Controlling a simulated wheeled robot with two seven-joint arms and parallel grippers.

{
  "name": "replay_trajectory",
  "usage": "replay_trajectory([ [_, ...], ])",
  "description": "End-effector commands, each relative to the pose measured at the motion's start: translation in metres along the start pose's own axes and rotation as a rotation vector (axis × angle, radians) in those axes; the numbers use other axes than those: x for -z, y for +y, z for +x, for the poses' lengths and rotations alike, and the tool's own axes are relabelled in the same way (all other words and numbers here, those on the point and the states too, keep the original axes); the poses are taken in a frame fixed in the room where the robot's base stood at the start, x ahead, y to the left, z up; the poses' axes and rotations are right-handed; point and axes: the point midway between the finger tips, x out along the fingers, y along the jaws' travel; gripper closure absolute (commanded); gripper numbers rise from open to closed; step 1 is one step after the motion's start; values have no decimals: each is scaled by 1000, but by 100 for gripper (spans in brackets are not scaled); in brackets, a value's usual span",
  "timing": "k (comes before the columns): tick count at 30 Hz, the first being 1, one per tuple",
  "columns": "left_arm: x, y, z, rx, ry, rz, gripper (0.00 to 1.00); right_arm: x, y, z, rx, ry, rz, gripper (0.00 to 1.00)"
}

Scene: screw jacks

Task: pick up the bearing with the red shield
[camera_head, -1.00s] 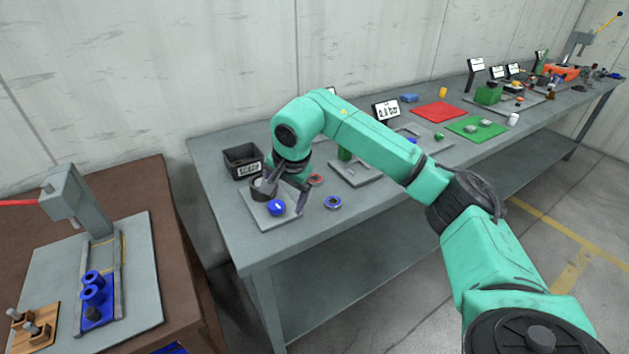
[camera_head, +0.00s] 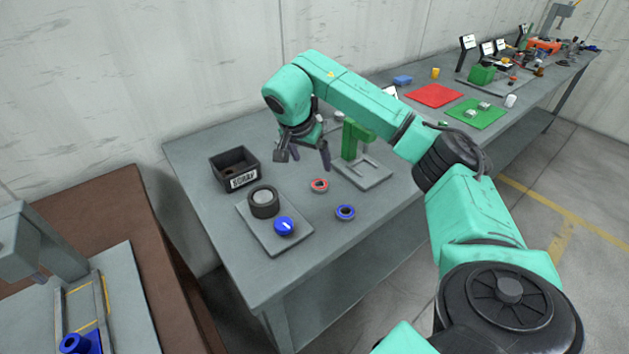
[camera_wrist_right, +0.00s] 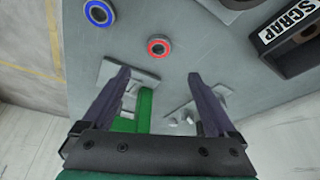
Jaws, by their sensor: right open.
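The bearing with the red shield (camera_head: 319,185) lies flat on the grey table, and it also shows in the right wrist view (camera_wrist_right: 158,47). A bearing with a blue shield (camera_head: 345,212) lies a little nearer, at the upper left in the wrist view (camera_wrist_right: 99,12). My right gripper (camera_head: 303,160) is above the table, just behind and to the left of the red bearing in the head view. Its fingers (camera_wrist_right: 167,80) are apart with nothing held between them. The red bearing lies beyond the fingertips in the wrist view. My left gripper is out of view.
A black SCRAP bin (camera_head: 235,170) stands left of the gripper. A grey plate (camera_head: 285,243) holds a dark ring (camera_head: 263,201) and a blue knob (camera_head: 284,226). A green press (camera_head: 354,139) stands close to the right of the red bearing. Bare table surrounds both bearings.

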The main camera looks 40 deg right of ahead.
Motion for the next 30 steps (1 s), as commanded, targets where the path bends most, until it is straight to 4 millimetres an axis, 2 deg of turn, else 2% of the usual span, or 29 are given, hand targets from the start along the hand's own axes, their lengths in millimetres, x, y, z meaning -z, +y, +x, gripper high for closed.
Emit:
replay_trajectory([
  [3,-19,3,-10,-5,-32,-1,5,1,2,30,-6,-2,1,7],
  [6,-26,4,-13,-6,-43,-1,5,0,1,49,-3,-2,1,7],
  [11,-17,3,-22,-5,-32,0,5,-2,2,69,-4,-1,0,7],
  [14,-4,1,-33,-2,-12,0,5,-6,4,88,-6,-3,-1,7],
  [16,2,1,-32,-2,-2,0,5,-6,2,102,-3,-2,0,7],
  [19,2,1,-33,-2,-2,0,5,-6,2,110,0,0,1,7],
  [23,-2,1,-32,-3,-7,0,5,-6,2,110,1,1,0,7],
  [24,-2,1,-32,-3,-9,0,5,-6,2,110,1,0,0,11],
  [29,-5,2,-32,-3,-13,0,5,-6,2,110,1,0,0,72],
  [30,-5,2,-32,-3,-14,0,5,-6,2,110,1,0,0,88],
])
